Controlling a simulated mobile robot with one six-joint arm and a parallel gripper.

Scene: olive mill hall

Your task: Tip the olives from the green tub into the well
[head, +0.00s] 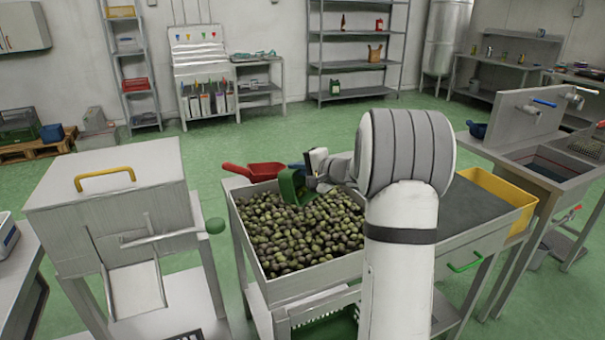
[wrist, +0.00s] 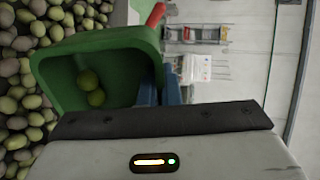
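The green tub (head: 291,187) is tilted over the far part of the well (head: 253,262), a grey-walled bin full of green and dark olives (head: 305,232). My gripper (head: 314,180) is at the tub's right side in the head view. In the wrist view, its blue fingers (wrist: 162,95) are closed at the wall of the green tub (wrist: 128,52). The tub's mouth shows there, with two green olives (wrist: 92,88) inside. The heap of olives (wrist: 22,80) lies beside the tub in that view. My arm hides the right part of the well in the head view.
A grey surface and a yellow bin (head: 505,190) stand to the right. A metal box with a yellow handle (head: 105,180) stands left.

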